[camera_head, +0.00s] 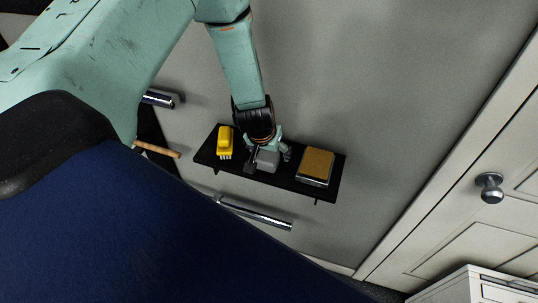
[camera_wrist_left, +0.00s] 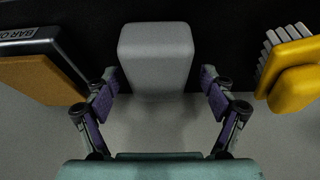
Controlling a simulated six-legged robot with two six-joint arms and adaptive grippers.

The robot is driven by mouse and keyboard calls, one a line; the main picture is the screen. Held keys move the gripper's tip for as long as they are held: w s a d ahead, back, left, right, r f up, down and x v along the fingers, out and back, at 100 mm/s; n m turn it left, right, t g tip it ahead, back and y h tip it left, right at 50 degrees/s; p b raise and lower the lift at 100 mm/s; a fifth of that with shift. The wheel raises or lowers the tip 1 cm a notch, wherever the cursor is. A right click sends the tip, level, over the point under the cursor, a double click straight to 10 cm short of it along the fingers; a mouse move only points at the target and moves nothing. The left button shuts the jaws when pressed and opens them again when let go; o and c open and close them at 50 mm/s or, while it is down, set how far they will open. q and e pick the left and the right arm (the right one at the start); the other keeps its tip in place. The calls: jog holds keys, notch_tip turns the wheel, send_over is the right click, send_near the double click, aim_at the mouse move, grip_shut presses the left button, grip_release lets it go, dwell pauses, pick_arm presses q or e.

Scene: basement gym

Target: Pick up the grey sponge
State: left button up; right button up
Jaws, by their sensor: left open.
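The grey sponge (camera_head: 267,160) is a light grey block on a black wall shelf (camera_head: 326,193), near the shelf's middle. In the left wrist view the sponge (camera_wrist_left: 156,58) stands straight ahead, in the middle of the picture. My left gripper (camera_head: 268,158) is at the sponge from above in the head view. In the left wrist view its open fingers (camera_wrist_left: 160,88) are on either side of the sponge's near end, with a gap on each side. The jaws hold nothing. My right gripper is not in view.
A yellow brush (camera_head: 225,141) lies left of the sponge on the shelf, and a box with an orange-brown top (camera_head: 317,163) lies to its right. Metal bars (camera_head: 255,213) are below the shelf. A white door with a knob (camera_head: 489,187) is at the right.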

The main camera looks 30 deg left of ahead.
pick_arm(q)
jog(key=shift+d, duration=0.25)
jog(key=shift+a+f, duration=0.2)
jog(key=shift+d+r, duration=0.1)
jog(key=shift+d, duration=0.05)
jog(key=c, duration=0.4)
jog(key=shift+s, duration=0.1)
jog(key=c, duration=0.6)
jog(key=shift+c, duration=0.2)
